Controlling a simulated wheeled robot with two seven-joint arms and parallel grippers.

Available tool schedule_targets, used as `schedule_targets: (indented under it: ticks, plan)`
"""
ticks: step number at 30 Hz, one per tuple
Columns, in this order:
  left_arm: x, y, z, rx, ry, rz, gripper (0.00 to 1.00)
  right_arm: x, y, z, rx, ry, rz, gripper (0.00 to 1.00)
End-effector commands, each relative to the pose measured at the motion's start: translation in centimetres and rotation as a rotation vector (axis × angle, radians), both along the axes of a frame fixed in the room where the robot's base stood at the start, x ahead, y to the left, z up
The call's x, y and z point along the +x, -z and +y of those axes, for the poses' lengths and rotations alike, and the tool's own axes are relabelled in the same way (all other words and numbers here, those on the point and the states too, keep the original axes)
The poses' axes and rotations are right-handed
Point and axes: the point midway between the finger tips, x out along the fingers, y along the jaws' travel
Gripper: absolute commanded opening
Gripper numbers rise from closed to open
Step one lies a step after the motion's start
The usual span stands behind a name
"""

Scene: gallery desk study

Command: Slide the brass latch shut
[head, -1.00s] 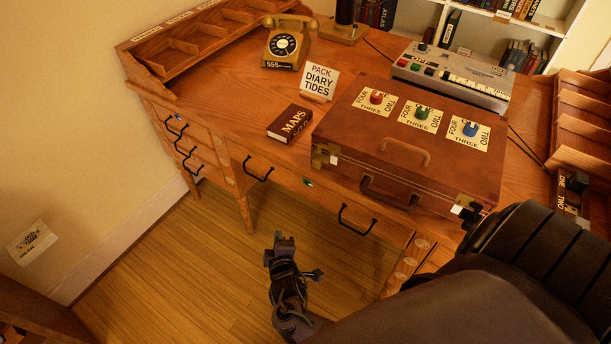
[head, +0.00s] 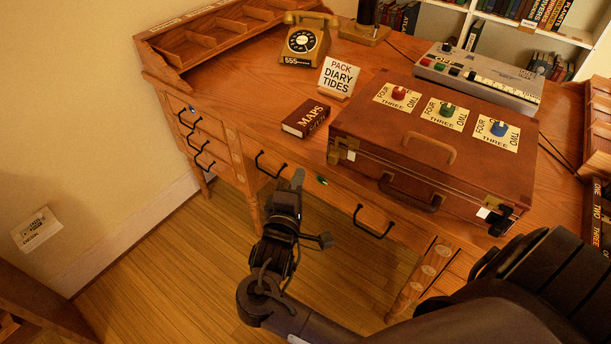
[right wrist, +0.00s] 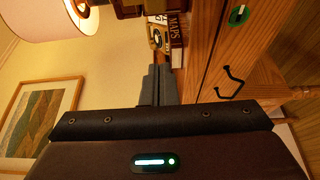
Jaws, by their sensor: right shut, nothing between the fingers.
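The brown suitcase (head: 385,150) lies closed on the desk. It has a brass latch (head: 343,150) at its left front corner and another brass fitting (head: 493,217) with a white tab at its right front corner. I cannot tell whether either latch is slid shut. My right gripper (head: 297,180) is shut and empty, in front of the desk edge, below and left of the suitcase and apart from it. Its shut fingers also show in the right wrist view (right wrist: 157,85). My left gripper is not in view.
A green round fitting (head: 321,180) sits on the drawer front right of my fingertips. Drawer handles (head: 372,222) stick out nearby. Open floor (head: 180,270) lies at left.

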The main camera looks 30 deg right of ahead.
Motion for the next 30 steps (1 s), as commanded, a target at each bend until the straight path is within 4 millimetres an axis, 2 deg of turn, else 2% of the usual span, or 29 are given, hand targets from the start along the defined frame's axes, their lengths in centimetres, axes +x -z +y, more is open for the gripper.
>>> schedule_targets:
  ticks: [9, 12, 15, 19, 24, 30]
  plan:
    - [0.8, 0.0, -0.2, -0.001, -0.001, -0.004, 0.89, 4.9, 0.0, -4.8, -0.005, 0.002, -0.002, 0.0]
    - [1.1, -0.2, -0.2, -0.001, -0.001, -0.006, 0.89, 5.8, 0.0, -6.1, -0.003, 0.002, 0.0, 0.0]
    - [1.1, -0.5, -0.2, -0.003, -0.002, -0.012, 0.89, 4.0, 0.0, -6.7, -0.001, -0.001, 0.003, 0.0]
    - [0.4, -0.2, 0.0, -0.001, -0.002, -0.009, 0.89, 2.8, 0.0, -7.3, -0.001, 0.0, 0.002, 0.0]
    - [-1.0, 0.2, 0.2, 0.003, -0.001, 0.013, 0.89, 2.2, 0.0, -7.5, 0.001, 0.0, 0.001, 0.0]
    - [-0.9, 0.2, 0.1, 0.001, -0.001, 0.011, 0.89, 2.2, 0.1, -7.5, 0.001, 0.0, 0.001, 0.0]
